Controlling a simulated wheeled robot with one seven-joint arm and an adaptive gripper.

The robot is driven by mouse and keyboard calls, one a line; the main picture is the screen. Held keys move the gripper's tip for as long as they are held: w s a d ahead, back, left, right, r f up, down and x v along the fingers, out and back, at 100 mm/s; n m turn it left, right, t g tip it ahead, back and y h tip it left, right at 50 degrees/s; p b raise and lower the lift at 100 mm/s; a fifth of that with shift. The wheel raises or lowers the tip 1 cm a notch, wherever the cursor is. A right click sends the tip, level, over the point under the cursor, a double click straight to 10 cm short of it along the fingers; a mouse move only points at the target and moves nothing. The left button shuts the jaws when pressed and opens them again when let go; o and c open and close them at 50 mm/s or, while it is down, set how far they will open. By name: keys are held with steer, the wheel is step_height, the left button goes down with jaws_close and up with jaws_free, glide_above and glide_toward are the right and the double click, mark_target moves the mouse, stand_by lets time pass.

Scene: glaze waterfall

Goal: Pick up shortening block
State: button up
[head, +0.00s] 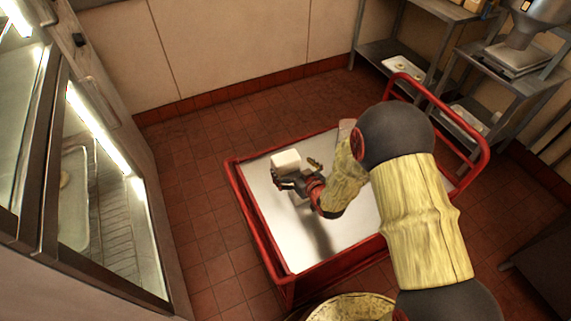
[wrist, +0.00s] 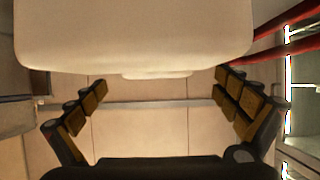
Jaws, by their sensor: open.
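The shortening block (head: 287,161) is a pale, off-white block with rounded edges, over the white bed of a red cart. My gripper (head: 297,174) is open, with one dark finger in front of the block and the other to its right. In the wrist view the block (wrist: 135,35) fills the top of the picture, close up. The open fingers of my gripper (wrist: 160,84) spread left and right below it there, with bare space between them. I cannot tell whether a finger touches the block. The gripper hides the block's lower part in the head view.
The red cart (head: 262,229) has a raised rim and a tall handle (head: 487,150) at right. A lit glass-fronted cabinet (head: 100,190) stands at left. Metal shelves (head: 470,70) stand at back right. A round bin (head: 350,307) is at the bottom. Tiled floor (head: 195,160) is clear between cabinet and cart.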

steer(key=b+x, duration=0.1)
steer(key=x, duration=0.1)
steer(key=b+x, duration=0.1)
steer(key=x, duration=0.2)
steer(key=shift+w+d+f, duration=0.15)
steer(key=shift+w+d, duration=0.05)
steer(key=c, duration=0.4)
steer(key=c, duration=1.2)
